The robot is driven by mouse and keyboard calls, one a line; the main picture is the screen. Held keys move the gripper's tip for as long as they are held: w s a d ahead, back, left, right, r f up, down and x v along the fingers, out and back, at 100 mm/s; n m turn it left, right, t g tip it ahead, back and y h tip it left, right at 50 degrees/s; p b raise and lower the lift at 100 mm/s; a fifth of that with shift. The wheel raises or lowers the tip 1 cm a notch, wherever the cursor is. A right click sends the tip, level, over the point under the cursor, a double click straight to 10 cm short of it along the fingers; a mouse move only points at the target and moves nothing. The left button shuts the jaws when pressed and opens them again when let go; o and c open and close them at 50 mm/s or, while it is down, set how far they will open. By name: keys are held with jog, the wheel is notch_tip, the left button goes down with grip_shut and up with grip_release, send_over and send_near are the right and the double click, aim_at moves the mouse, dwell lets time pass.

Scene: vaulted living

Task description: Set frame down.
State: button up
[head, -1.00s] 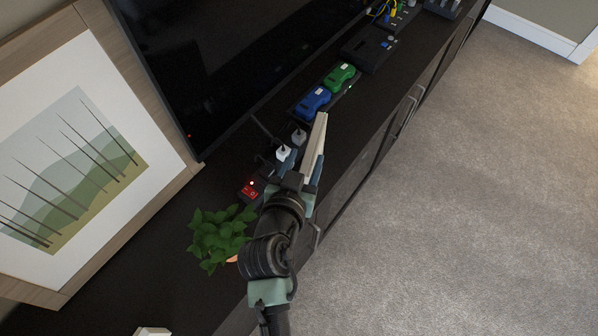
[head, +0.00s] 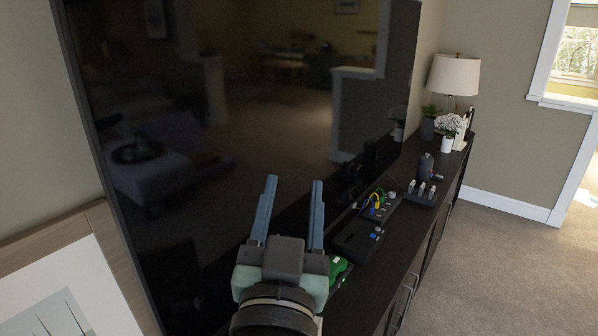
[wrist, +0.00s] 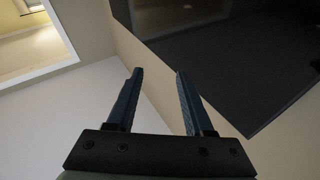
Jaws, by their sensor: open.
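My gripper (head: 292,185) is raised in front of the dark television screen, its two blue fingers apart with nothing between them. The wrist view also shows the fingers (wrist: 158,75) open and empty. A large wood-edged framed picture (head: 75,285) leans at the lower left of the head view, partly cut off and apart from my gripper. A small pale upright thing (head: 462,136), perhaps a small frame, stands by the lamp at the far end of the cabinet; it is too small to be sure.
The dark cabinet (head: 385,290) carries a green device (head: 338,268), a black box (head: 357,240), a panel with coloured wires (head: 380,206), a white-flowered pot (head: 447,143) and a lamp (head: 453,77). The television (head: 260,100) stands close behind my gripper. Carpet (head: 500,270) on the right is clear.

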jog(key=s+r+n+t+y, duration=0.1)
jog(key=s+r+t, duration=0.2)
jog(key=r, duration=0.8)
jog(key=s+r+n+t+p, duration=0.1)
jog(key=s+r+t, duration=0.2)
jog(key=s+r, duration=0.5)
notch_tip(320, 180, up, 4)
jog(key=shift+d+r+y, duration=0.1)
jog(key=shift+d+y, duration=0.3)
jog(key=shift+d, duration=0.05)
